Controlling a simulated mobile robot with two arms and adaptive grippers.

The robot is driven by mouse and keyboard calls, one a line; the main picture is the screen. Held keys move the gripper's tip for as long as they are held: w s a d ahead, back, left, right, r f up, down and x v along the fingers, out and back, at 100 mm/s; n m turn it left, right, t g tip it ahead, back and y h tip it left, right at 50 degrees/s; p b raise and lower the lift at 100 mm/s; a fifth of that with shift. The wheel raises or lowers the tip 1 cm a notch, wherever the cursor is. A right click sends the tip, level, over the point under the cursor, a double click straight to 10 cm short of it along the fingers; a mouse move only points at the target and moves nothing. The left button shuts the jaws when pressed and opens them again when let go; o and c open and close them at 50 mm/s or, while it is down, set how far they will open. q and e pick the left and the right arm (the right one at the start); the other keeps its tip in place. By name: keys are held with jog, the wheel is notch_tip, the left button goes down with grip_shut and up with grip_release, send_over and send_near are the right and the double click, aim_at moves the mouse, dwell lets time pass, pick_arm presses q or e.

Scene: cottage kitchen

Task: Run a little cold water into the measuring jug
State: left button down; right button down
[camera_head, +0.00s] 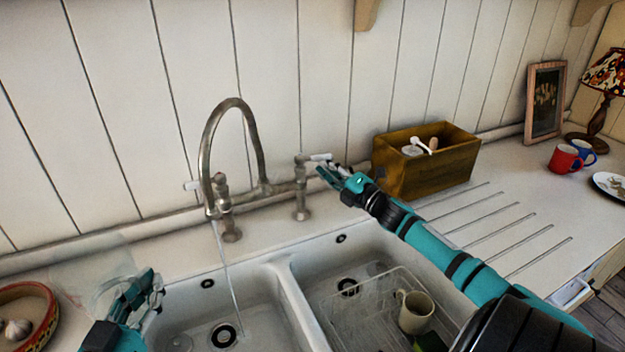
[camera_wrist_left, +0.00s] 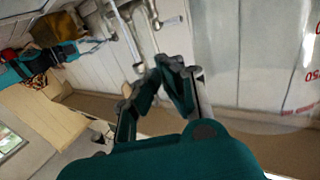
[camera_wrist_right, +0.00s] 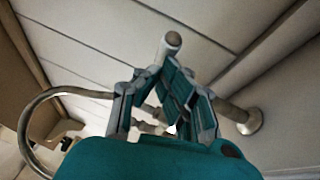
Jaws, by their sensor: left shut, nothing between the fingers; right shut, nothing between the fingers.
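The clear measuring jug (camera_head: 98,272) shows faintly at the left of the sink. Its transparent wall with red markings (camera_wrist_left: 245,60) fills the right of the left wrist view. My left gripper (camera_head: 152,282) is shut and empty beside it; whether they touch I cannot tell. The metal tap (camera_head: 232,104) stands behind the sink. A thin stream of water (camera_head: 230,268) falls from its spout into the left basin. My right gripper (camera_head: 330,174) is shut and empty close to the tap's right lever (camera_head: 315,157). The lever's rounded end (camera_wrist_right: 173,40) is just past its fingertips.
The right basin holds a wire rack (camera_head: 358,310) with a cream mug (camera_head: 416,312). A wooden box (camera_head: 428,163) stands right of the tap, near my right arm. A bowl with garlic (camera_head: 28,310) is at far left. The ribbed drainer (camera_head: 490,220) is clear.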

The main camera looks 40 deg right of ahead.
jog(key=shift+w+d+r+b, duration=0.1)
jog(key=shift+w+d+b, duration=0.4)
jog(key=shift+d, duration=0.35)
dwell(0.3)
